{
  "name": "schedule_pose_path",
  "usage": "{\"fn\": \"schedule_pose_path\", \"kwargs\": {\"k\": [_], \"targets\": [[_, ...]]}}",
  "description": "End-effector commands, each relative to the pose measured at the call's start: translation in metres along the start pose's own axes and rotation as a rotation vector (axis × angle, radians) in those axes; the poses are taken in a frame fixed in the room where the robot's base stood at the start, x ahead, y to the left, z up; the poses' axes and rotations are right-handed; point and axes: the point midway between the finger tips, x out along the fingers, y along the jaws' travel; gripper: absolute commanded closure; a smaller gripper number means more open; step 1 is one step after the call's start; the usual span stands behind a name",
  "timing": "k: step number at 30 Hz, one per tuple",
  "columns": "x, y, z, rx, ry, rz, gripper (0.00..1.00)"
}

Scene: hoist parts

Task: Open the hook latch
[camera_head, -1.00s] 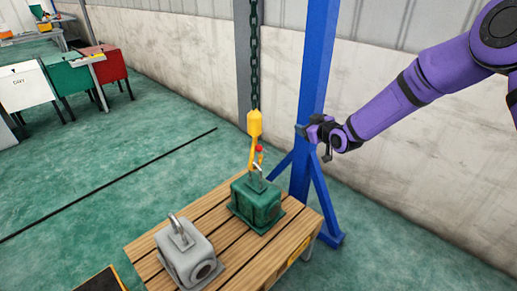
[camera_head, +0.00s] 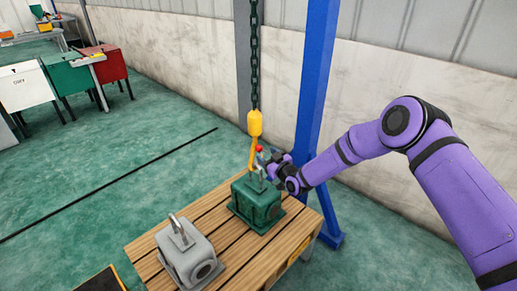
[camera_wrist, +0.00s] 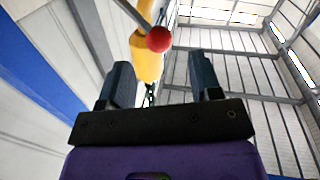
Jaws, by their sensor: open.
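The yellow hook (camera_head: 254,127) hangs on a dark chain (camera_head: 254,60) over the green part (camera_head: 257,203), whose lifting eye sits at the hook's lower end. The hook's latch ends in a red ball (camera_head: 259,149). In the wrist view the red ball (camera_wrist: 158,39) sits on a grey rod, in front of the yellow hook body (camera_wrist: 148,60). My gripper (camera_head: 272,160) is just right of the latch and above the green part. In the wrist view my gripper (camera_wrist: 164,75) is open and empty, with the red ball beyond its fingertips.
A grey part (camera_head: 187,252) with a metal loop stands on the wooden pallet table (camera_head: 150,268) at the front left. A blue post (camera_head: 313,90) stands close behind my gripper. White, green and red bins are far left.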

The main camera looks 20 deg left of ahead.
Motion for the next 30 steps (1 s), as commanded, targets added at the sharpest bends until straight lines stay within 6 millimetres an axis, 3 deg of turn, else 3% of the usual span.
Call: {"fn": "schedule_pose_path", "kwargs": {"k": [6,12,25,26,30], "targets": [[0.036,0.000,0.000,0.001,0.001,0.001,0.42],[0.056,-0.001,0.000,0.001,0.000,0.000,0.42],[0.064,0.000,0.000,0.001,-0.001,0.000,0.42],[0.064,0.000,0.000,0.001,-0.001,0.000,0.44],[0.064,0.000,0.000,0.001,-0.001,0.000,0.76]]}}
